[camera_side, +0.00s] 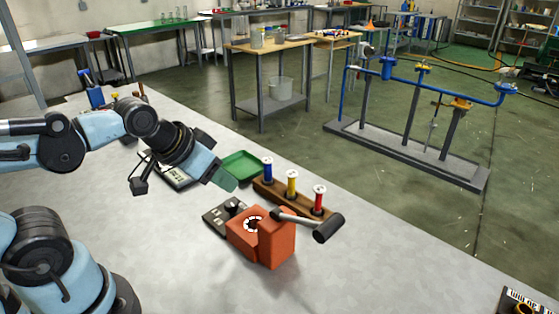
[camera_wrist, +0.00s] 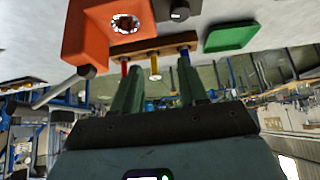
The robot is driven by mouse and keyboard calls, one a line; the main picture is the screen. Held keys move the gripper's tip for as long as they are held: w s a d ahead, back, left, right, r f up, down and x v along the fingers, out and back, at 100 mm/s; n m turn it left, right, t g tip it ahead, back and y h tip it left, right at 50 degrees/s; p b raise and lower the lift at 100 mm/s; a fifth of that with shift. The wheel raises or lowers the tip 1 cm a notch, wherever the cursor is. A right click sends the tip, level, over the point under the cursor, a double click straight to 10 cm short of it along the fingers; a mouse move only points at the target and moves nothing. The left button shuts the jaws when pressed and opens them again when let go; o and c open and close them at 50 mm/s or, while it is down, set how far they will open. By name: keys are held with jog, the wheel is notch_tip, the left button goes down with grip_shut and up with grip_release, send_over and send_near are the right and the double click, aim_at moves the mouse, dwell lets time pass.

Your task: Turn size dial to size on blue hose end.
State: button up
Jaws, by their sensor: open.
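The blue hose end (camera_side: 268,169) stands upright at the left of a wooden rack (camera_side: 262,188), with a yellow one (camera_side: 292,184) and a red one (camera_side: 319,200) beside it. A black knob (camera_side: 233,205), which looks like the size dial, sits on a dark panel beside an orange machine (camera_side: 275,245). The machine has a ring-shaped opening; any size marks are too small to read. The knob also shows in the wrist view (camera_wrist: 180,12). My gripper (camera_side: 224,181) is open and empty above the table, left of the rack and apart from the knob.
A lever with a black grip (camera_side: 327,228) sticks out right from the orange machine. A green tray (camera_side: 241,165) lies behind my gripper. A dark device with keys (camera_side: 180,177) lies left of it. The table's front right is mostly clear.

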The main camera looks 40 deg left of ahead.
jog(key=shift+o, duration=0.4)
jog(key=shift+o, duration=1.3)
jog(key=shift+w+a+r+n+g, duration=0.3)
jog(key=shift+w+n+g, duration=0.1)
jog(key=shift+n+g, duration=0.2)
jog(key=n+g, duration=0.6)
jog(key=n, duration=0.1)
send_near(231, 203)
jog(key=shift+f, duration=4.35)
jog(key=c, duration=1)
